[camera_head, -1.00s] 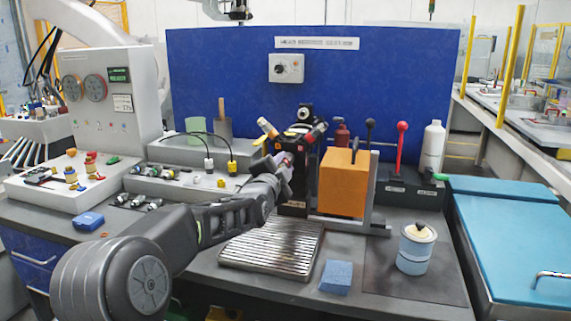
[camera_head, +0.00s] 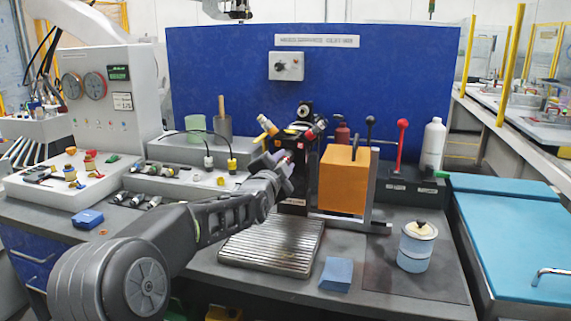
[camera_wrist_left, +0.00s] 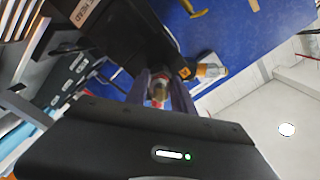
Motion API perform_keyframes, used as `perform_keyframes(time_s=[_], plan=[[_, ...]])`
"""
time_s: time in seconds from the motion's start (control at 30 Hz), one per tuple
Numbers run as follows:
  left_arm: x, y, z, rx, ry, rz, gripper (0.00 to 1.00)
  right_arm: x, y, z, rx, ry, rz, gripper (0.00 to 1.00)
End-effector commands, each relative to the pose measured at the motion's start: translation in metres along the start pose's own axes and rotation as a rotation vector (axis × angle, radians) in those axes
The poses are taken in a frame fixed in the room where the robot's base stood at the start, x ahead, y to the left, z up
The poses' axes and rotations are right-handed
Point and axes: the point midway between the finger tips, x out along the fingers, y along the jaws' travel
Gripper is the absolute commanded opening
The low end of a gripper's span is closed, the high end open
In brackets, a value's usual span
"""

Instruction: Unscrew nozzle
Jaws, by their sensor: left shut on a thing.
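The black stand (camera_head: 297,190) stands upright on the bench behind the metal grate. It carries a yellow-ended fitting (camera_head: 267,126) at upper left and a red-banded fitting (camera_head: 316,130) at upper right. My left gripper (camera_head: 288,161) is at the stand's left front, below these fittings. In the left wrist view, the fingers (camera_wrist_left: 160,91) are closed around a small brass-and-reddish nozzle (camera_wrist_left: 159,90) in front of the black stand. The fingers hide most of it, so I cannot tell whether it still touches the stand. The yellow-ended fitting also shows there (camera_wrist_left: 208,71).
An orange block (camera_head: 343,182) stands close right of the stand. The slatted grate (camera_head: 270,246) lies in front, with a blue block (camera_head: 336,274) and a light-blue canister (camera_head: 416,248) to its right. White trays with small parts (camera_head: 75,185) are at left.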

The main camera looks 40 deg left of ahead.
Motion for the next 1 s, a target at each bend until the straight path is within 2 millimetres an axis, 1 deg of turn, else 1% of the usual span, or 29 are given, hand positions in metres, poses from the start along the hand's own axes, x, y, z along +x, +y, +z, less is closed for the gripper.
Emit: perform_keyframes(time_s=[0.03,0.77,1.0], plan=[[0.0,0.001,0.002,-0.03,0.001,-0.003,0.0,0.006,0.003,0.0,0.0,0.0,0.0,1.0],[-0.001,0.002,0.002,-0.522,0.002,-0.002,0.0,0.047,0.018,0.0,0.0,0.0,0.0,1.0],[-0.001,0.002,0.002,-0.704,0.002,-0.002,0.0,0.061,0.024,0.001,0.002,0.0,0.0,1.0]])
